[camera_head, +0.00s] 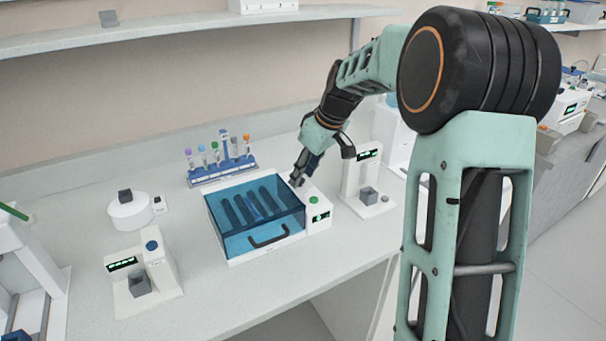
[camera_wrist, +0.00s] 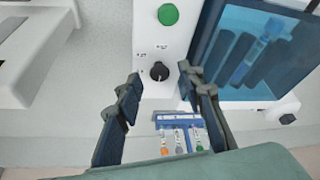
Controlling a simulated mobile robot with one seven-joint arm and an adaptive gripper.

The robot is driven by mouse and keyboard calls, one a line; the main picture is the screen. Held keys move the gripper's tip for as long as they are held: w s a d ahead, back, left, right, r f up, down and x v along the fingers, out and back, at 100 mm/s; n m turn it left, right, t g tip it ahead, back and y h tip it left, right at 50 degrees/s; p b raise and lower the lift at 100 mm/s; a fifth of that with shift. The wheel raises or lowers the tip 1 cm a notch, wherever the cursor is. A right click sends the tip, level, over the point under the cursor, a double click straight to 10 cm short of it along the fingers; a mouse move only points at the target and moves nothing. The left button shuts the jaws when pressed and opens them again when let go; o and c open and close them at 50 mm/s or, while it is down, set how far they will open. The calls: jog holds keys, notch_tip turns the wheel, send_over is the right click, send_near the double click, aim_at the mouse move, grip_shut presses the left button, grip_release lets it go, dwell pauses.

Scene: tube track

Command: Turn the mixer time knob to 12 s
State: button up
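The mixer (camera_head: 298,237) is a white box with a blue see-through lid (camera_head: 235,243). Its control strip (camera_head: 320,226) on the right has a green button (camera_head: 313,200) and a lit display. In the wrist view a black round knob (camera_wrist: 159,71) sits on the white strip near the green button (camera_wrist: 168,15). Small marks stand around the knob, too small to read surely. My gripper (camera_wrist: 160,76) is open, one finger on each side of the knob with gaps showing. In the head view my gripper (camera_head: 299,170) is over the strip's back end and hides the knob.
A rack of capped tubes (camera_head: 222,172) stands behind the mixer. A white device with a grey block (camera_head: 369,195) stands close on the right. Another device (camera_head: 145,278) and a round white one (camera_head: 130,212) are on the left. The bench front is clear.

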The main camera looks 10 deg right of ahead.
jog(key=shift+w+f, duration=0.1)
jog(key=shift+f, duration=0.15)
grip_shut()
